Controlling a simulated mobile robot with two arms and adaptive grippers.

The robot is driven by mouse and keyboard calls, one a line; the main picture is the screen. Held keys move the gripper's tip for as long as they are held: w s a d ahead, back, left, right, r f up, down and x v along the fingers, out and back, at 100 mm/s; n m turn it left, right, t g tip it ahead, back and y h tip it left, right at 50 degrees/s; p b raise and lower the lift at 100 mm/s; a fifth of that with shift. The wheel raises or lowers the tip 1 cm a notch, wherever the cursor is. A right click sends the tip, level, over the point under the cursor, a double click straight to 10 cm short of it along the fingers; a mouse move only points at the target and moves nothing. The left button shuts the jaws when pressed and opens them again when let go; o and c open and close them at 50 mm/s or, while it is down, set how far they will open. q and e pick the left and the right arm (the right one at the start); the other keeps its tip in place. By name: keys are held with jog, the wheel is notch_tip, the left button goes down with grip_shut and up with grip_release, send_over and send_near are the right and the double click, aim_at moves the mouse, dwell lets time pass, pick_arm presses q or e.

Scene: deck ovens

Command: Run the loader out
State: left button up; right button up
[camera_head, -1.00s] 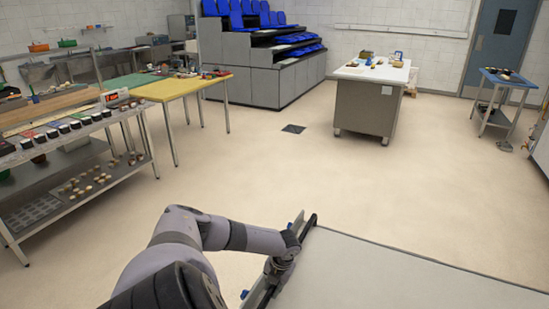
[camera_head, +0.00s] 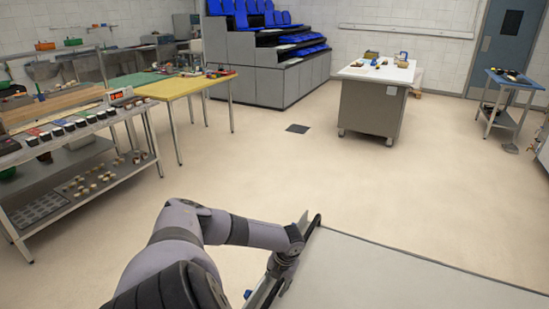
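A wide flat grey panel, which looks like the loader (camera_head: 400,275), fills the lower right of the head view. A dark bar and a pale metal strip run along its left end. My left arm comes in from the bottom left, and my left gripper (camera_head: 283,268) is at that left end, touching or very close to the bar. Its fingers are hidden by the wrist and the strip, so I cannot tell whether they are closed on it. My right gripper is out of view.
A shelved metal bench (camera_head: 62,200) and a yellow-topped table (camera_head: 186,87) stand at the left. A white-topped grey counter (camera_head: 369,108) and a small blue table (camera_head: 515,80) stand farther back.

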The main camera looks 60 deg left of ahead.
pick_arm(q)
notch_tip(320, 180, up, 10)
jog(key=d, duration=0.1)
jog(key=shift+w+d, duration=0.2)
jog(key=shift+w, duration=0.25)
jog(key=shift+f, duration=0.1)
